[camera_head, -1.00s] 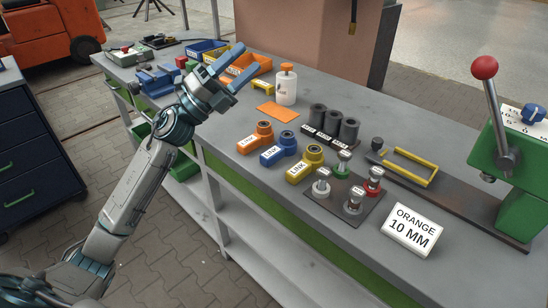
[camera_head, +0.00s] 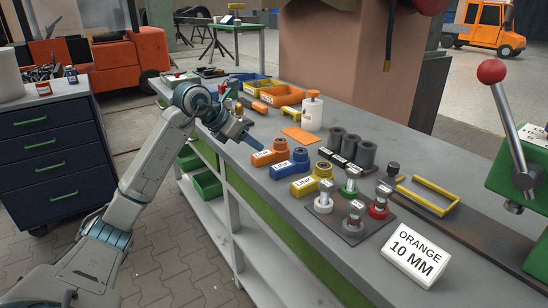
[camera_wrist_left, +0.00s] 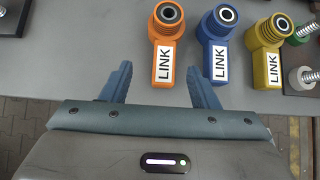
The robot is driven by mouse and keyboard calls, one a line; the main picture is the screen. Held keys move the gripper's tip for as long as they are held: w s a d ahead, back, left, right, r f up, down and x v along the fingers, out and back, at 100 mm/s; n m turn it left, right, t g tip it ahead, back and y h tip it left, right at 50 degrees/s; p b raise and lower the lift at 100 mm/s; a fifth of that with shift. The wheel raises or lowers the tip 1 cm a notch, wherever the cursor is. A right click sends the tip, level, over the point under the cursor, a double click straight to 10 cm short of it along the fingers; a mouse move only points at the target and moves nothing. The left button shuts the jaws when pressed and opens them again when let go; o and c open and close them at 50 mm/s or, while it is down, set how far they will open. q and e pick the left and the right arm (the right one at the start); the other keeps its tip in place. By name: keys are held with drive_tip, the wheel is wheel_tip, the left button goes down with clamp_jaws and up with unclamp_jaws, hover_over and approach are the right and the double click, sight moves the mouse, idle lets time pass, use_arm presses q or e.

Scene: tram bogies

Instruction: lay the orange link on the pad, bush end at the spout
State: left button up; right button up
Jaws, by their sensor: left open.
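The orange link (camera_head: 262,158) lies flat on the bench at the left end of a row, beside the blue link (camera_head: 277,170) and the yellow link (camera_head: 303,186). Its bush end points away from me, towards the back of the bench. The flat orange pad (camera_head: 299,135) lies bare behind it, in front of a white bottle (camera_head: 312,114) with an orange spout top (camera_head: 313,94). My left gripper (camera_head: 258,146) is open and empty close to the orange link. In the left wrist view, the orange link (camera_wrist_left: 164,50) stands ahead, between the lines of the open fingers (camera_wrist_left: 160,80).
Dark cylinders (camera_head: 352,148) stand right of the pad. A plate with several studs (camera_head: 350,212), a yellow frame (camera_head: 428,195) and a sign reading ORANGE 10 MM (camera_head: 416,250) lie further right. Bins (camera_head: 285,95) stand at the back left. The bench's front edge runs close to the links.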

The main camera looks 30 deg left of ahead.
sight(266, 152)
use_arm(q)
drive_tip(key=shift+x, duration=1.05)
drive_tip(key=shift+w+d+f, duration=0.3)
drive_tip(key=shift+d+f, duration=0.05)
drive_tip(key=shift+f, duration=0.05)
drive_tip(key=x, duration=0.4)
drive_tip(key=shift+d+f+p, duration=0.15)
drive_tip(key=shift+f+p, duration=0.05)
drive_tip(key=shift+p, duration=0.15)
use_arm(e)
drive_tip(key=x, duration=0.3)
drive_tip(key=shift+s, duration=0.1)
use_arm(q)
drive_tip(key=shift+s, duration=0.1)
drive_tip(key=shift+c, duration=0.2)
clamp_jaws()
